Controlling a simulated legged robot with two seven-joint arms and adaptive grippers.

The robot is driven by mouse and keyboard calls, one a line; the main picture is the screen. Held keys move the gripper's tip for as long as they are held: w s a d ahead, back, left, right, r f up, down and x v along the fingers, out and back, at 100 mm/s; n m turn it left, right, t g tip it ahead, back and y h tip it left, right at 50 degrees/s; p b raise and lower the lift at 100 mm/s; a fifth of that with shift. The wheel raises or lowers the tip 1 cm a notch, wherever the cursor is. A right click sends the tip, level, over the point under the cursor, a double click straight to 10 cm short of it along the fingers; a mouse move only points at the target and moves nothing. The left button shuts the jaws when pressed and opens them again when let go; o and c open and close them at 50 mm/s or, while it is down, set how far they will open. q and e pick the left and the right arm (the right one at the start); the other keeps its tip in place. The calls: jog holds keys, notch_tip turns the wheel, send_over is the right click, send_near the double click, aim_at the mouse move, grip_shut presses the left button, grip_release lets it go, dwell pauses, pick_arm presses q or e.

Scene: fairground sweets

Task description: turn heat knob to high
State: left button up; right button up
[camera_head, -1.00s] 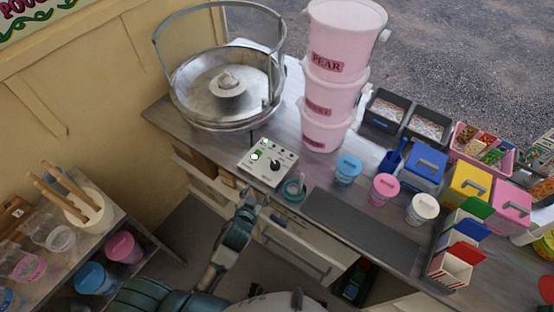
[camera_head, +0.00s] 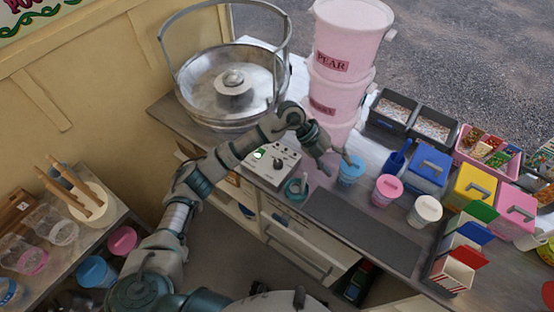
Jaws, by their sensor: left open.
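The control box (camera_head: 288,153) is a pale panel on the counter in front of the metal bowl. A dark round heat knob (camera_head: 278,164) is on its top, with a green switch and a white light near its left side. The knob's pointer is too small to read. My left gripper (camera_head: 337,165) points down to the right of the box, apart from the knob, with its fingers open and close to a blue-lidded tub (camera_head: 351,169). I cannot tell whether they touch the tub. My right gripper is not in view.
The large metal bowl (camera_head: 200,85) stands behind the box. Stacked pink buckets (camera_head: 345,45) stand behind my gripper. A small teal cup (camera_head: 296,190) is in front of the box. Pink-lidded (camera_head: 387,190) and white (camera_head: 425,210) tubs stand right. A dark mat (camera_head: 360,225) is bare.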

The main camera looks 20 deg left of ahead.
pick_arm(q)
jog(key=w+a+r+n+t+y, duration=0.1)
jog(key=w+a+y, duration=0.15)
jog(key=a, duration=0.35)
jog(key=w+a+r+n+y, duration=0.1)
jog(key=w+a+y, duration=0.1)
jog(key=a+y, duration=0.25)
jog(key=n+y+b, duration=0.1)
jog(key=n+y, duration=0.1)
jog(key=y, duration=0.1)
send_over(278, 161)
notch_tip(278, 161, down, 4)
notch_tip(278, 161, down, 10)
jog(key=shift+d+r, duration=0.1)
jog(key=shift+r, duration=0.05)
jog(key=shift+f, duration=0.55)
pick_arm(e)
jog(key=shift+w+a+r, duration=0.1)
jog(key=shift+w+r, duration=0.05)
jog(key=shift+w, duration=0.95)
pick_arm(q)
jog(key=c, duration=1.1)
jog(key=shift+c, duration=0.2)
